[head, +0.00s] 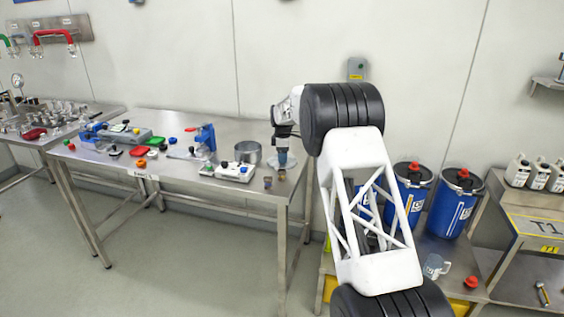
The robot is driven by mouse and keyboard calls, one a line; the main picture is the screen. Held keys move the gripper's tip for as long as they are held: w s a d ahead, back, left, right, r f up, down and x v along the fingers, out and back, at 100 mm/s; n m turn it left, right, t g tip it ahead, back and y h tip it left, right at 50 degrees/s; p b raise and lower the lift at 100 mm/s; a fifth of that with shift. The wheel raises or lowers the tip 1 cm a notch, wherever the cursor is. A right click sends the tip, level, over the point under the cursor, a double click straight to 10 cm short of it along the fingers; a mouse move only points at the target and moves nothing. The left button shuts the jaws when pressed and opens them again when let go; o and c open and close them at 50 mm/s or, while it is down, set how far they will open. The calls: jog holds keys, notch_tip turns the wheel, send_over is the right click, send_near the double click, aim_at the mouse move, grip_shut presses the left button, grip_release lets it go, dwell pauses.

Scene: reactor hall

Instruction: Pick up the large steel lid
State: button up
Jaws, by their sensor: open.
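A steel cylindrical vessel (248,153) stands near the right end of the steel table (225,129). I cannot clearly make out a large steel lid; it may be hidden or too small to tell apart. My gripper (283,149) is open over the table's right end, to the right of the steel vessel and apart from it. A small bluish cup-like thing (283,162) shows just under the gripper. My arm hides the area to the right of the gripper.
A white device (236,172) and small brown cups (268,182) stand near the table's front right edge. A blue press (206,138) and several small coloured parts lie farther left. Blue drums (456,205) stand right of my arm. Bare tabletop lies behind the vessel.

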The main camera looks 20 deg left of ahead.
grip_shut()
dwell(0.3)
jog(key=shift+r, duration=5)
jog(key=shift+a, duration=0.15)
jog(key=s+a+r, duration=0.1)
jog(key=a+r, duration=0.2)
jog(key=a, duration=1.2)
